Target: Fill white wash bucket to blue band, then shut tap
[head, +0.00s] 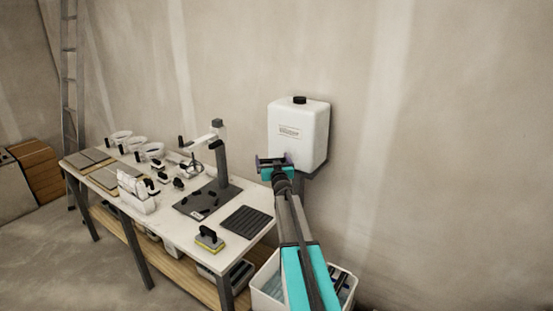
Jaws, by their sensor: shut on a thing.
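A white water tank (312,122) with a black cap stands on a wall bracket. My gripper (271,161) is at the tank's lower left front and is shut on the tap there, which its jaws and wrist mostly hide. The white wash bucket (258,297) is on the floor below, cut off by the bottom of the picture and partly covered by my arm. Something bluish grey shows inside it. I cannot make out the blue band, the water level or any stream from the tap.
The wall right of the tank is bare.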

